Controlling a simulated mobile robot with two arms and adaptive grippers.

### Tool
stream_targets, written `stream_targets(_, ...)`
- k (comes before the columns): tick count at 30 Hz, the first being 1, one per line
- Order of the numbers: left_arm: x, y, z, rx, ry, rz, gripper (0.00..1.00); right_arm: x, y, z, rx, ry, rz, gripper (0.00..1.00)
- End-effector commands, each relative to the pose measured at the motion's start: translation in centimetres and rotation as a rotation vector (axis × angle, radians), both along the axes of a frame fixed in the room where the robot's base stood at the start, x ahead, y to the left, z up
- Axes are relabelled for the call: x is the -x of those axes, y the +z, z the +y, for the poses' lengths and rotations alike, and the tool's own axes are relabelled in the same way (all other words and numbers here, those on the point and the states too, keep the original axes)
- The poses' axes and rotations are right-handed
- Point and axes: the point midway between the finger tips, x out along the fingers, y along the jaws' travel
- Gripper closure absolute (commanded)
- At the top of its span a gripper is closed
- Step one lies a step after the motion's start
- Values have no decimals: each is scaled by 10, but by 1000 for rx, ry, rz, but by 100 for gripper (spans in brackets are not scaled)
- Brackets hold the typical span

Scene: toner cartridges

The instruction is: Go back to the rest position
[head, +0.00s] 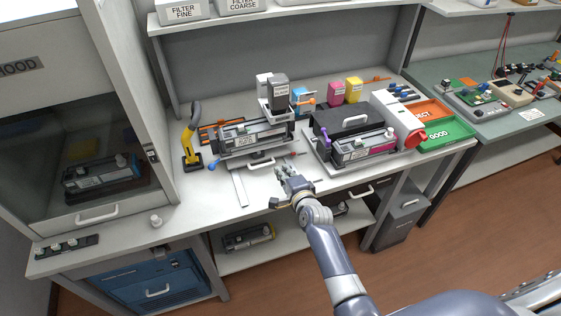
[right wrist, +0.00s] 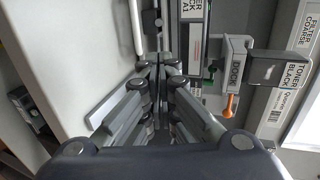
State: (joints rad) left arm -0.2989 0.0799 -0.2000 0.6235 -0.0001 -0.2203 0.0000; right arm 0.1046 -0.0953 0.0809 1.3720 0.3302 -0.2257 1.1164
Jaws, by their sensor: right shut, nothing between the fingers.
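My right gripper (head: 283,172) is above the front edge of the white workbench (head: 215,202), near the middle of the head view. It is shut and empty, its fingers pointing toward the back of the bench. In the right wrist view the fingertips of this gripper (right wrist: 160,68) meet with nothing between them. A toner cartridge (head: 252,138) lies in a holder behind the gripper, with a dark toner bottle (head: 279,92) above it. Another cartridge (head: 364,147) lies on a tray to the right. My left gripper is not in view.
A fume hood (head: 80,130) stands at the left with a cartridge inside. A yellow desk lamp or tool (head: 191,143) stands on the bench. A shelf (head: 275,262) below the bench holds another cartridge.

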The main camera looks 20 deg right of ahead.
Motion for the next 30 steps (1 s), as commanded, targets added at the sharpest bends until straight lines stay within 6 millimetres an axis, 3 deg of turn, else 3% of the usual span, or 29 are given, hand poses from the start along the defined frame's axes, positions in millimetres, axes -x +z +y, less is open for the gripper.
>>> stream_targets(8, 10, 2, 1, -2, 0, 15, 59, 6, 0, 0, 7, 4, 4, 100)
stream_targets(11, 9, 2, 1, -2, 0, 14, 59, 17, -3, 2, 67, 44, 32, 100)
stream_targets(13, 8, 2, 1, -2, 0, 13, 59, 35, -7, 4, 161, 105, 77, 100)
stream_targets(17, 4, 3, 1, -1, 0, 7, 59, 90, -17, 10, 419, 292, 202, 100)
stream_targets(24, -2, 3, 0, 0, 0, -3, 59, 214, -20, 13, 873, 696, 429, 100)
stream_targets(30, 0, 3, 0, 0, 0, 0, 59, 282, -9, 9, 1064, 917, 530, 100)
